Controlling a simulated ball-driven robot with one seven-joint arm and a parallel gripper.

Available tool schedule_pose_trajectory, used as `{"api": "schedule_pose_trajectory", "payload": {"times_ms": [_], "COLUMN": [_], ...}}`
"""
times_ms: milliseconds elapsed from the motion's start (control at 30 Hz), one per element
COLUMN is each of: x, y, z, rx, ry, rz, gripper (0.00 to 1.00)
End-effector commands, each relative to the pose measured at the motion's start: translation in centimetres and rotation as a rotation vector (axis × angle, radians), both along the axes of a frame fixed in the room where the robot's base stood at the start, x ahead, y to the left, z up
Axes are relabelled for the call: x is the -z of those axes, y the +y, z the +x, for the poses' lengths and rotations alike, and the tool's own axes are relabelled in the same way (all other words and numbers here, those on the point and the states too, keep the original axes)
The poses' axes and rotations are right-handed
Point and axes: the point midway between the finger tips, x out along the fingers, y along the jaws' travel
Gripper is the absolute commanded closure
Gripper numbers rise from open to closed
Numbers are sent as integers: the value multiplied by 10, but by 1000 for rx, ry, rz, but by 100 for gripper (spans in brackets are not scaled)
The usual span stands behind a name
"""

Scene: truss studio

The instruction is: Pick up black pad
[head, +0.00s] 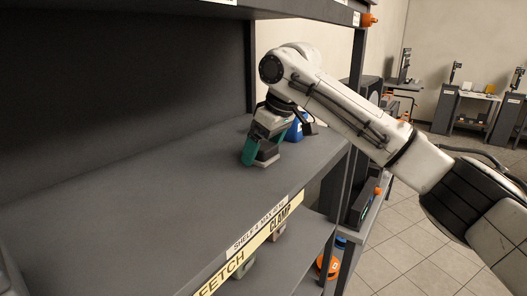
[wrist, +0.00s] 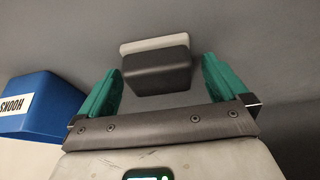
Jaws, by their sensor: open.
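The black pad (wrist: 157,73) is a dark block with a pale grey strip along its far side, in the wrist view. It lies on the grey shelf, between and slightly beyond the green fingertips of my gripper (wrist: 161,68). The jaws are open, with a gap to the pad on both sides. In the head view my gripper (head: 257,150) points down close over the shelf, and the pad (head: 268,154) shows beside the green finger, partly hidden by it.
A blue bin labelled HOOKS (wrist: 38,103) stands close to the left finger in the wrist view; it also shows behind my gripper in the head view (head: 295,131). The shelf (head: 130,200) is bare to the left. A shelf post (head: 357,60) and an upper shelf (head: 190,8) bound the space.

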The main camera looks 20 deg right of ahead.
Motion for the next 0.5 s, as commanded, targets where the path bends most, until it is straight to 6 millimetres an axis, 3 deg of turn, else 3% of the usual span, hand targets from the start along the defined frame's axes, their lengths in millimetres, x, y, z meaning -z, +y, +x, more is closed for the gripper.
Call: {"api": "schedule_pose_trajectory", "payload": {"times_ms": [167,500], "x": [0,0], "y": [0,0], "z": [0,0], "rx": [0,0], "ry": [0,0], "rz": [0,0], "gripper": [0,33]}}
